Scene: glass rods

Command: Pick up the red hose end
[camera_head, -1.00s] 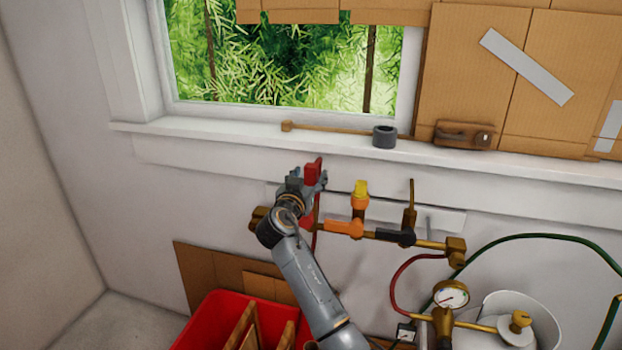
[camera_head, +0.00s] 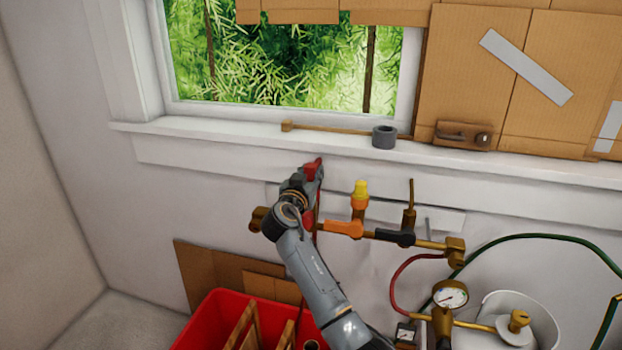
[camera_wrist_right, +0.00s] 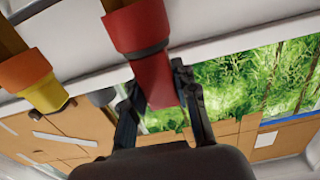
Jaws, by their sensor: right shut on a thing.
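The red hose end (camera_head: 313,170) stands up at the left end of the brass pipe below the window. In the right wrist view the red hose end (camera_wrist_right: 152,62) is large, with a wider collar and a narrower end between the fingers. My right gripper (camera_head: 308,180) is shut on it; its two dark fingers (camera_wrist_right: 160,95) lie on either side of the narrower end. In the head view the gripper and wrist hide part of the red piece and the pipe behind. My left gripper is not in view.
An orange valve with a yellow cap (camera_head: 360,190) stands close to the right. A black-handled valve (camera_head: 396,237), a gauge (camera_head: 451,295) and a green hose (camera_head: 540,237) are further right. A grey tape roll (camera_head: 384,137) sits on the sill. A red crate (camera_head: 208,318) is below.

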